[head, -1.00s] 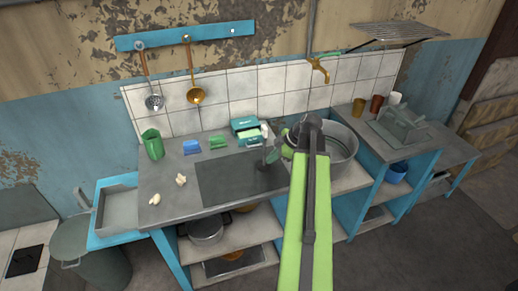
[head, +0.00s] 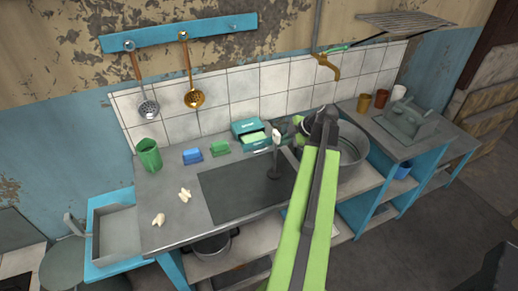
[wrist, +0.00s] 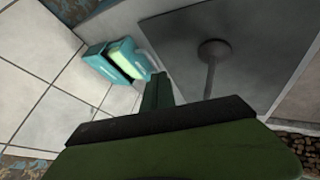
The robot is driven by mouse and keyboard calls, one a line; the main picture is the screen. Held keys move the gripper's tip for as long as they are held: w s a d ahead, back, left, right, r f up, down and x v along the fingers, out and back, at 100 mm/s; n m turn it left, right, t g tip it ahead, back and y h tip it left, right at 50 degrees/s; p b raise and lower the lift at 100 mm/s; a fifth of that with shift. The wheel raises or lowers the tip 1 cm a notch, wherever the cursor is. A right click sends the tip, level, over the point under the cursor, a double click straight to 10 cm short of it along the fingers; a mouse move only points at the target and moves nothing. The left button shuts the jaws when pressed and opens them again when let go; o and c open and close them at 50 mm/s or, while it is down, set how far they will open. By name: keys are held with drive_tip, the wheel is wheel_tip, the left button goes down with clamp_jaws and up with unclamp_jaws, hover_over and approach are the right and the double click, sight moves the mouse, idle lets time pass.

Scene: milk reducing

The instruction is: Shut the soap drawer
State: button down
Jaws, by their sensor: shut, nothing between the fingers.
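The soap box (head: 245,126) is a small teal box at the back of the counter against the tiles. Its drawer (head: 256,145) stands pulled out at the front, with a pale yellow-green soap bar (head: 254,138) in it. The box (wrist: 92,62), drawer (wrist: 140,66) and soap (wrist: 126,58) also show in the wrist view, at upper left. My gripper (head: 286,129) is shut and empty, to the right of the drawer. Its green fingers (wrist: 157,92) show in the wrist view just beyond the drawer's corner; I cannot tell whether they touch it.
A plunger-like tool (head: 275,168) stands upright on the dark panel (head: 232,190) before the drawer. A large metal pot (head: 352,150) is at right.

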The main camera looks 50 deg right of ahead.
sight(256, 141)
drive_tip(key=b+x, duration=0.7)
drive_tip(key=x, duration=0.3)
drive_tip(key=shift+w+a+b, duration=0.15)
drive_tip(key=shift+w+b, duration=0.15)
